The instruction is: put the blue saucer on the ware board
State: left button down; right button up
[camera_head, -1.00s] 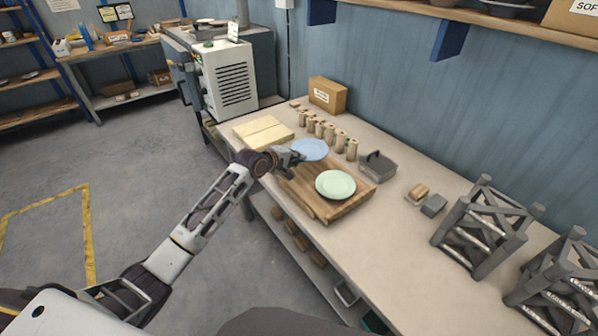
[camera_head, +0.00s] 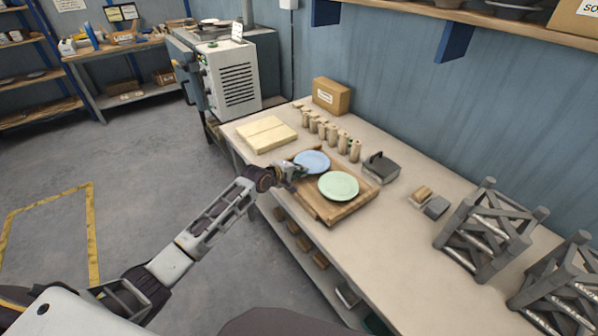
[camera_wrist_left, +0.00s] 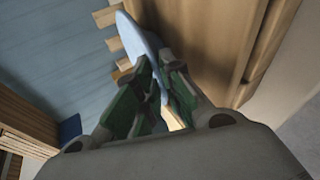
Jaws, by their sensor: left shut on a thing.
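The blue saucer (camera_head: 312,161) is at the far left part of the wooden ware board (camera_head: 322,212). I cannot tell whether it touches the board. My left gripper (camera_head: 297,171) is shut on the saucer's near-left rim. In the left wrist view the saucer (camera_wrist_left: 134,40) shows nearly edge-on between the green finger pads of the left gripper (camera_wrist_left: 155,88), with brown wood (camera_wrist_left: 205,35) beside it. A pale green saucer (camera_head: 338,186) lies on the board, close to the blue one. My right gripper is not in view.
Several small wooden pegs (camera_head: 331,133) stand behind the board. Pale slabs (camera_head: 266,134) lie to its left and a grey lidded box (camera_head: 380,167) stands to its right. Grey racks (camera_head: 490,230) stand farther right. The table front right of the board is clear.

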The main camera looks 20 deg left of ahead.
pick_arm(q)
jog(key=shift+f, duration=0.1)
jog(key=c, duration=1.5)
grip_release()
jog(key=shift+c, duration=0.2)
jog(key=shift+s, duration=0.1)
jog(key=shift+s+a+r, duration=0.2)
jog(key=shift+s+r, duration=0.1)
jog(key=shift+s, duration=0.25)
jog(key=shift+v, duration=1.15)
jog(key=v, duration=0.8)
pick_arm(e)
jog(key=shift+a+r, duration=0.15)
